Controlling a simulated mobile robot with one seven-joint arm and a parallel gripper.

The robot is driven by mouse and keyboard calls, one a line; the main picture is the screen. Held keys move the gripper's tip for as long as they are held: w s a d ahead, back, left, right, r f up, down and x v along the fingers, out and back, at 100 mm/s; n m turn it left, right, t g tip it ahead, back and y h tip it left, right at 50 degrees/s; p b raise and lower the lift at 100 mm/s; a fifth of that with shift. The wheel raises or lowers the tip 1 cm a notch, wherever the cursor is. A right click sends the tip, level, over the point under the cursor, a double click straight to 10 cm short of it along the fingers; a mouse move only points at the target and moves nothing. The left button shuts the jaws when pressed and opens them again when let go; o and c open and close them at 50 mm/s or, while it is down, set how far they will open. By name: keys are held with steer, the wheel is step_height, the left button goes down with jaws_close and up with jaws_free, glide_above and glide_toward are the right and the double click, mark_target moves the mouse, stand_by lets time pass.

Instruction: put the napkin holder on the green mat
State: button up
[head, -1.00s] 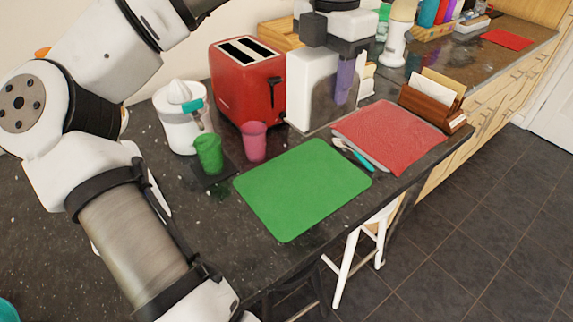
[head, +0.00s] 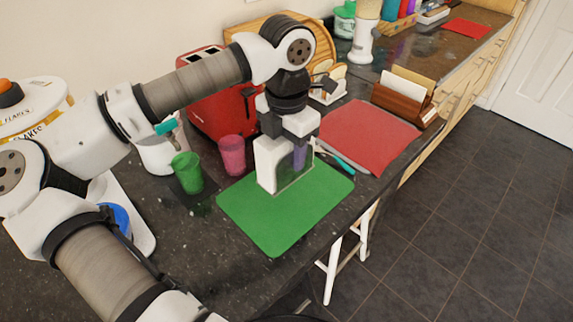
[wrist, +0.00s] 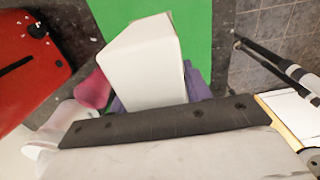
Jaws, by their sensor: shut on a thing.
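The napkin holder (head: 268,166), a blocky white piece with a grey side, is upright over the green mat (head: 270,228), towards its back edge. Its base looks at or very close to the mat; I cannot tell whether it touches. My gripper (head: 299,156) comes down from above and is shut on the napkin holder, with a purple finger against its grey side. In the wrist view the white face of the napkin holder (wrist: 142,65) fills the middle, with the green mat (wrist: 200,25) beyond. The holder and gripper hide part of the mat.
A pink cup (head: 232,155) and green cup (head: 188,172) stand left of the mat, with the red toaster (head: 205,110) behind. A red mat (head: 368,135) with cutlery beside it lies at the right, near a wooden rack (head: 403,98). The mat's front is clear.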

mark_target(287, 171)
step_height(287, 171, down, 6)
steer(key=shift+r+p, duration=0.2)
steer(key=shift+p, duration=0.35)
steer(key=shift+f+b, duration=0.25)
steer(key=shift+b, duration=0.1)
steer(key=o, duration=1.2)
steer(key=shift+r, duration=0.1)
step_height(287, 171, up, 12)
steer(key=shift+r+b, duration=0.15)
steer(key=shift+b, duration=0.65)
